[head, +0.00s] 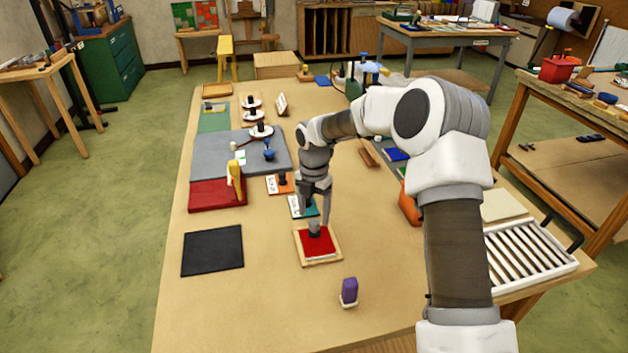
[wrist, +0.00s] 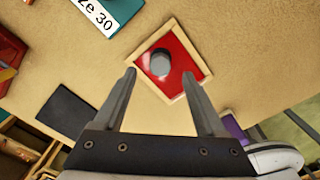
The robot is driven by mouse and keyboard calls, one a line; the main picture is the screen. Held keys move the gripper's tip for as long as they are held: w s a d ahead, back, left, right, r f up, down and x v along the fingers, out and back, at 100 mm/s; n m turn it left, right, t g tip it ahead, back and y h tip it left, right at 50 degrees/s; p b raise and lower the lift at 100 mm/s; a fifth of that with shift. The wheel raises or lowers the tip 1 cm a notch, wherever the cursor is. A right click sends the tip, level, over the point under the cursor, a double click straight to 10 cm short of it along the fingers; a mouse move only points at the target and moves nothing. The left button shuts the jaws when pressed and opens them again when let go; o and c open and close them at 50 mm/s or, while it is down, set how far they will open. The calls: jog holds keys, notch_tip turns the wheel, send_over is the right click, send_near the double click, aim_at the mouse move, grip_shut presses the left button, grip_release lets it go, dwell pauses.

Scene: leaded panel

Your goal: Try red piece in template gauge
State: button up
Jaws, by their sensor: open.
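The red piece (head: 318,246) is a flat square with a grey knob (head: 314,231) standing on it. It lies inside the light wooden frame of the template gauge (head: 331,259), on the near middle of the table. In the wrist view the red piece (wrist: 177,81) fills the wooden frame (wrist: 137,52), and the knob (wrist: 160,64) shows between the fingers. I cannot tell whether the piece lies fully flat in the frame. My gripper (head: 315,224) points down over the knob. In the wrist view my gripper (wrist: 159,73) is open, its fingers apart from the knob.
A teal labelled plate (head: 303,206) lies just behind. A white slatted rack (head: 525,258) is at the right edge. Bare table surrounds the gauge's left and front.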

notch_tip(320, 180, up, 13)
jog(key=s+d+r+m+t+h, duration=0.1)
jog(key=s+d+r+m, duration=0.2)
jog(key=s+r+m, duration=0.4)
jog(key=s+d+r+m+t, duration=0.1)
jog(key=s+d+m, duration=0.2)
jog(key=s+m, duration=0.4)
jog(key=s+d+r+m+t, duration=0.1)
jog(key=s+d+m+t, duration=0.1)
jog(key=s+m, duration=0.5)
jog(key=s+d+r+m+t+y, duration=0.1)
jog(key=s+d+m, duration=0.2)
jog(key=s+m, duration=0.5)
jog(key=s, duration=0.4)
jog(key=shift+s+d+r+t, duration=0.15)
jog(key=shift+d+r+t, duration=0.15)
jog(key=shift+d+r, duration=0.1)
